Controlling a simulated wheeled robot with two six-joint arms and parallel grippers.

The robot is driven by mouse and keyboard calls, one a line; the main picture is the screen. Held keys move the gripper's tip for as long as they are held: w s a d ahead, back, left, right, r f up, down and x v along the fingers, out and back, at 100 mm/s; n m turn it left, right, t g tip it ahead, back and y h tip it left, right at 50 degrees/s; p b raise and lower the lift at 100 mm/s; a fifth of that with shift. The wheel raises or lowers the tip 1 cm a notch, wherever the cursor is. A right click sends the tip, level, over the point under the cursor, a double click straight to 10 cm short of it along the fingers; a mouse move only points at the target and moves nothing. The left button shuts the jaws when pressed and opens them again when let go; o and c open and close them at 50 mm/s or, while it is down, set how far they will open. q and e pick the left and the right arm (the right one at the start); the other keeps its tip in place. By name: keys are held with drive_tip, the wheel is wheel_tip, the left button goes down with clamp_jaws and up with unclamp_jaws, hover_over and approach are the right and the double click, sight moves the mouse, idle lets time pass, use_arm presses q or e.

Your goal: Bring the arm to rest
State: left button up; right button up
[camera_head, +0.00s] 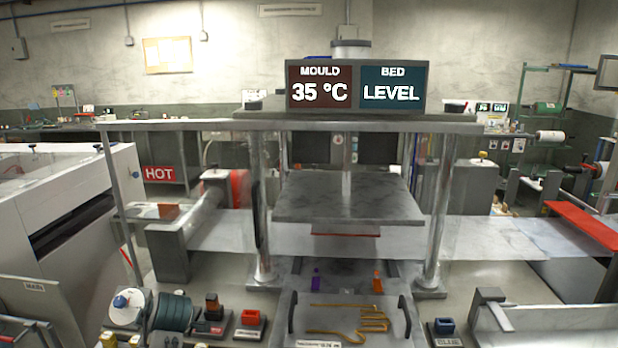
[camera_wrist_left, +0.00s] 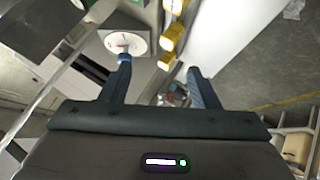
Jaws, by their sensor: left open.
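My left gripper (camera_wrist_left: 160,68) shows in the left wrist view with its two dark fingers spread apart. Nothing is held between them. Beyond the left finger is a white round disc (camera_wrist_left: 115,42), and two yellow pieces (camera_wrist_left: 172,40) are further right. I cannot tell how far the fingers are from them. Neither gripper shows in the head view.
A press with a grey plate (camera_head: 348,198) stands mid-view under a sign reading 35 °C and LEVEL. A tray (camera_head: 290,325) with a yellow hand-shaped outline sits below it. A white spool (camera_head: 125,310), a dark spool (camera_head: 173,313) and small blocks stand left.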

use_arm(q)
drive_tip(key=s+d+f+m+h, duration=0.2)
drive_tip(key=s+f+m, duration=0.35)
drive_tip(key=s, duration=0.35)
drive_tip(key=s+d+f+m+h, duration=0.1)
drive_tip(key=s+f+m, duration=0.4)
drive_tip(key=s+f, duration=0.3)
drive_tip(key=s+d+m+g+h, duration=0.1)
drive_tip(key=s+d+m+h, duration=0.3)
drive_tip(key=s, duration=0.6)
drive_tip(key=s+d+m+g, duration=0.15)
drive_tip(key=s+m, duration=0.35)
drive_tip(key=s, duration=0.5)
drive_tip(key=s+a+f+x, duration=0.1)
drive_tip(key=s+x, duration=0.2)
drive_tip(key=x, duration=1.1)
drive_tip(key=s+a+f+x, duration=0.1)
drive_tip(key=s+x, duration=0.3)
drive_tip(key=x, duration=1)
drive_tip(key=s+f+g+b, duration=0.1)
drive_tip(key=s+f+g, duration=0.1)
drive_tip(key=s+f, duration=1.6)
wheel_tip(320, 180, down, 4)
drive_tip(key=shift+s+a+r, duration=0.1)
drive_tip(key=shift+s+a, duration=0.3)
drive_tip(key=shift+a, duration=0.05)
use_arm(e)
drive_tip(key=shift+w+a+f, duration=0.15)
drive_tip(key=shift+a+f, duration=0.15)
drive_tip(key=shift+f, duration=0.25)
